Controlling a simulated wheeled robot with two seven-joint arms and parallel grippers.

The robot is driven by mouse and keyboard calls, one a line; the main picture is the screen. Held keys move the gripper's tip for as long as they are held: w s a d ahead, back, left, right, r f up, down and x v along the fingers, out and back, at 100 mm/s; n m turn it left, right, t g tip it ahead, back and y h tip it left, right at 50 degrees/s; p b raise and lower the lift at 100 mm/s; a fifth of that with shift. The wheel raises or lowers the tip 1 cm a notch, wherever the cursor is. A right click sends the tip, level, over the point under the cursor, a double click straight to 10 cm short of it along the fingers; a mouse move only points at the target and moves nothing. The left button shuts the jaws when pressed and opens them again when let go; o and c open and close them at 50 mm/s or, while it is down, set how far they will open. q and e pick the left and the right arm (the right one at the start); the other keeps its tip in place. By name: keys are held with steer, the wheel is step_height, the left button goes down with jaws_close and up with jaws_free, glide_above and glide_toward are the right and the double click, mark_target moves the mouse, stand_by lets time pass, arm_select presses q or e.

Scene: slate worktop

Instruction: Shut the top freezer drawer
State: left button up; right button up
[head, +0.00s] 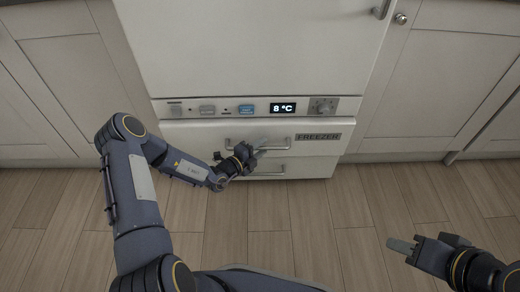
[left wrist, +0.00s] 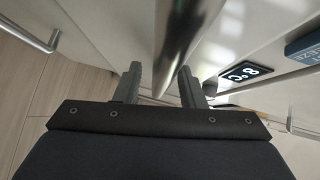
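The top freezer drawer (head: 190,136) is a pale front below the control panel, with a FREEZER label at its right. It looks a little forward of the cabinet; the exact gap is hard to tell. Its bar handle (head: 232,142) is partly covered by my left gripper (head: 260,149), which is at the handle. In the left wrist view a metal bar (left wrist: 172,45) runs between the two spread fingers of this gripper (left wrist: 160,85), with space visible beside it. My right gripper (head: 402,247) is over the floor at the lower right, far from the drawer; its finger gap is unclear.
A lower drawer (head: 310,168) with its own handle is just beneath. The control panel (head: 190,109) with an 8 °C display (head: 283,108) and the large fridge door (head: 250,50) are above. Cabinets (head: 430,80) stand either side. The wooden floor (head: 300,220) in front is clear.

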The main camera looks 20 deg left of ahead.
arm_select(q)
steer(key=shift+c, duration=0.4)
jaws_close()
steer(key=shift+w, duration=0.1)
steer(key=shift+w+a+r, duration=0.1)
steer(key=shift+w+a, duration=0.15)
steer(key=shift+w, duration=0.35)
steer(key=shift+w+a, duration=0.2)
steer(key=shift+w, duration=0.4)
steer(key=shift+o, duration=0.4)
jaws_free()
